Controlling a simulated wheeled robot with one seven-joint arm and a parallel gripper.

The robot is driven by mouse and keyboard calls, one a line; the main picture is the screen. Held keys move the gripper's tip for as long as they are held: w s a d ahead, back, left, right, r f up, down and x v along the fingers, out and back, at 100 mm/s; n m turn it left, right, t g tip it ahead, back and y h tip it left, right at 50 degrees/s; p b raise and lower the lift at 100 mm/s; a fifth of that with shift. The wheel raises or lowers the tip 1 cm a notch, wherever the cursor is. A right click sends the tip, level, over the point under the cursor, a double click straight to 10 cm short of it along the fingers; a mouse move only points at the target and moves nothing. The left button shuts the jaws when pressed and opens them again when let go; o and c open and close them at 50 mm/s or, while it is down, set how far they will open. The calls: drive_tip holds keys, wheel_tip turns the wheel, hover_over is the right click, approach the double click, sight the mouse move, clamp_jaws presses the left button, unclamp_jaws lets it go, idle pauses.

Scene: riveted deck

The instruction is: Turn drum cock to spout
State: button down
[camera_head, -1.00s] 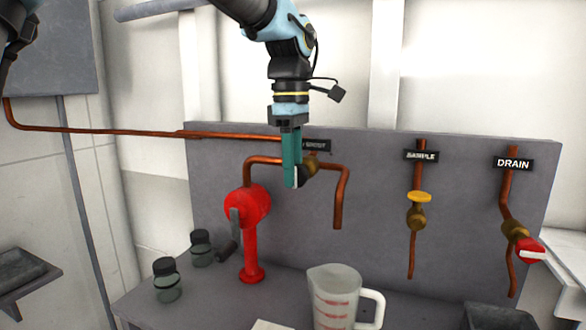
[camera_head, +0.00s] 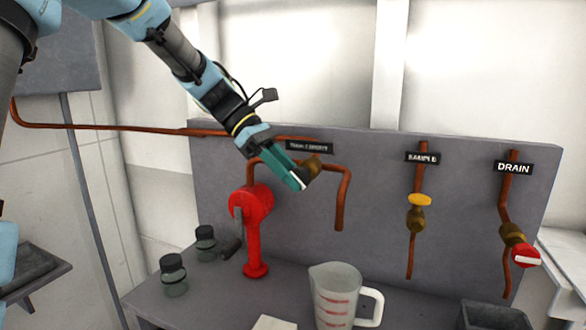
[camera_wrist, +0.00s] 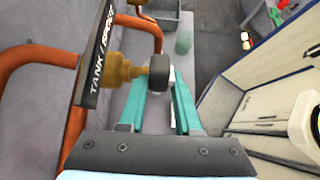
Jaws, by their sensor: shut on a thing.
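The brass drum cock (camera_head: 312,166) sits on the copper pipe of the grey panel, under a label plate (camera_head: 309,147). In the wrist view the plate (camera_wrist: 95,55) reads "TANK / SPOUT". The cock's brass body (camera_wrist: 118,70) carries a round black handle (camera_wrist: 159,66) with a pale mark. My gripper (camera_head: 298,180) slants down to the right onto the cock and is shut on this handle. In the wrist view its teal fingers (camera_wrist: 163,85) stand on either side of the handle, which hides part of their tips. The copper spout pipe (camera_head: 341,200) bends down to the right.
A red hand pump (camera_head: 252,235) stands below left of my gripper. A measuring jug (camera_head: 335,295) and dark-capped jars (camera_head: 174,275) stand on the bench. The yellow sample valve (camera_head: 419,200) and red drain valve (camera_head: 526,255) are to the right.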

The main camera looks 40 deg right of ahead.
drive_tip(key=g+h, duration=0.1)
drive_tip(key=g, duration=0.1)
drive_tip(key=g+h+p, duration=0.1)
drive_tip(key=g, duration=0.1)
drive_tip(key=shift+w+f+h, duration=0.1)
drive_tip(key=shift+f+h, duration=0.2)
drive_tip(key=shift+f+g+h+p, duration=0.25)
drive_tip(key=shift+g+h+p, duration=0.3)
drive_tip(key=shift+g+h, duration=0.7)
drive_tip(key=shift+g, duration=0.35)
drive_tip(key=c, duration=0.6)
unclamp_jaws()
